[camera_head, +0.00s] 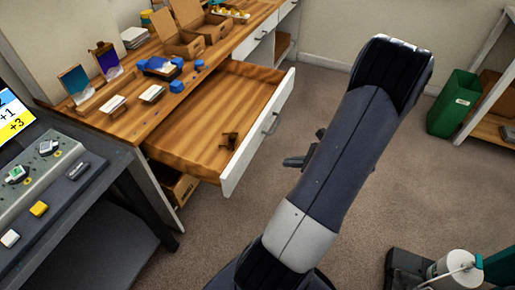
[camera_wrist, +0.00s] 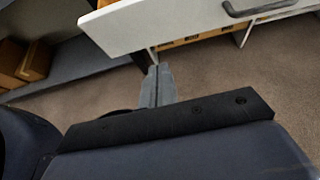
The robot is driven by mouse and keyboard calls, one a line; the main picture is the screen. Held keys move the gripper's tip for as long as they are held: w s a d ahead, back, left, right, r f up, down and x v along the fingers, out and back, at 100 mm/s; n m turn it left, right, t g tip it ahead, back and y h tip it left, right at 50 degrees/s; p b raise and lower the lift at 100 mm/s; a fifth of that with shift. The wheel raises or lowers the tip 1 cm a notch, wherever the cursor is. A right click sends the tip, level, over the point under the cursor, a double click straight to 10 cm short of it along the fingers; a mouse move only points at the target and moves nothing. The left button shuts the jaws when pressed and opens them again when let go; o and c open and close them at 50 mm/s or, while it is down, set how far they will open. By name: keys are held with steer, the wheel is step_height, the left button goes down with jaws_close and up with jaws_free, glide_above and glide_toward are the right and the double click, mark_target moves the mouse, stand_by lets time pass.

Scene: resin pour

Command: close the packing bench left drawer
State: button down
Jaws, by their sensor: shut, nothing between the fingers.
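The packing bench left drawer (camera_head: 205,110) is pulled far out from the wooden packing bench (camera_head: 125,118). Its white front (camera_head: 240,158) carries a grey handle (camera_head: 271,123). In the wrist view the white front (camera_wrist: 165,25) crosses the top, with the handle (camera_wrist: 262,8) at upper right. My gripper (camera_head: 287,162) is on the outer side of the front, to the right of it in the head view. The fingers (camera_wrist: 157,72) are together and empty, and their tips appear just below the front's lower edge. I cannot tell whether they touch it.
A small dark brown object (camera_head: 230,141) lies in the drawer. Open cardboard boxes (camera_head: 180,40) and blue items stand on the bench top. A grey console table (camera_head: 85,185) is at left. A green bin (camera_head: 454,104) stands at right. Carpet (camera_head: 320,85) beyond the drawer front is clear.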

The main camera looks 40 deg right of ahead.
glide_toward(247, 159)
step_height(247, 159, down, 3)
steer(key=w, duration=0.1)
steer(key=shift+w+a+r, duration=0.15)
steer(key=shift+w+a, duration=0.75)
steer(key=shift+w, duration=0.3)
steer(key=shift+w+a, duration=0.3)
steer(key=shift+w, duration=0.45)
steer(key=w+a+b, duration=0.2)
steer(key=w+a, duration=0.2)
steer(key=w, duration=0.6)
steer(key=w+a+b, duration=0.2)
steer(key=w+a, duration=0.2)
steer(key=w, duration=0.6)
steer(key=w+a+b, duration=0.2)
steer(key=w+a, duration=0.2)
steer(key=w, duration=0.6)
steer(key=shift+w+a, duration=0.2)
steer(key=shift+a, duration=0.15)
steer(key=shift+w, duration=0.2)
steer(key=shift+w+a+r, duration=0.1)
steer(key=shift+r, duration=0.15)
